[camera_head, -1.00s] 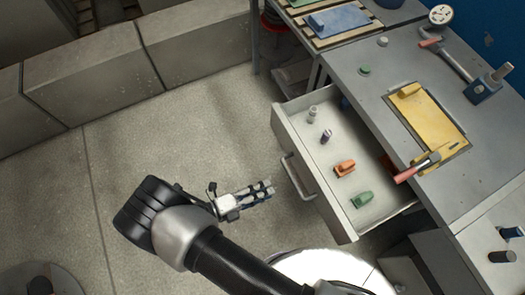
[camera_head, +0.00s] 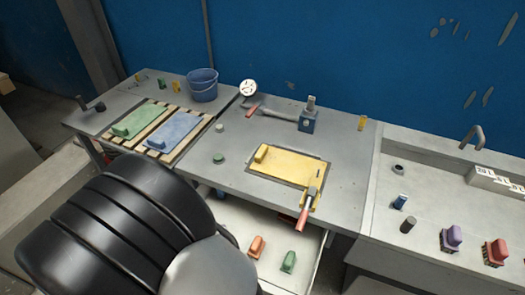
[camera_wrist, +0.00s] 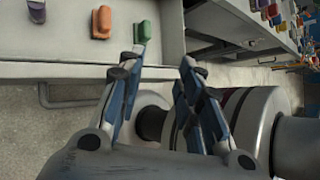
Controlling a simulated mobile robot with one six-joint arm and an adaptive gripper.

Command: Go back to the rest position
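My gripper (camera_wrist: 163,60) shows in the wrist view with its two blue-grey fingers apart and nothing between them. It is outside the open drawer (camera_wrist: 62,70), near its front edge. In the head view my arm's large black joint fills the lower left, and my gripper is not seen there. The drawer's inside (camera_head: 268,222) shows below the bench, partly covered by my arm. An orange piece (camera_head: 257,247) and a green piece (camera_head: 289,262) lie in it.
The grey bench (camera_head: 345,185) carries a yellow panel (camera_head: 290,168), a red-handled tool (camera_head: 303,218) and a blue clamp-like block (camera_head: 308,120). A blue bucket (camera_head: 203,85) and a slatted rack with green (camera_head: 140,121) and blue panels (camera_head: 174,132) stand left. A sink counter (camera_head: 440,185) is right.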

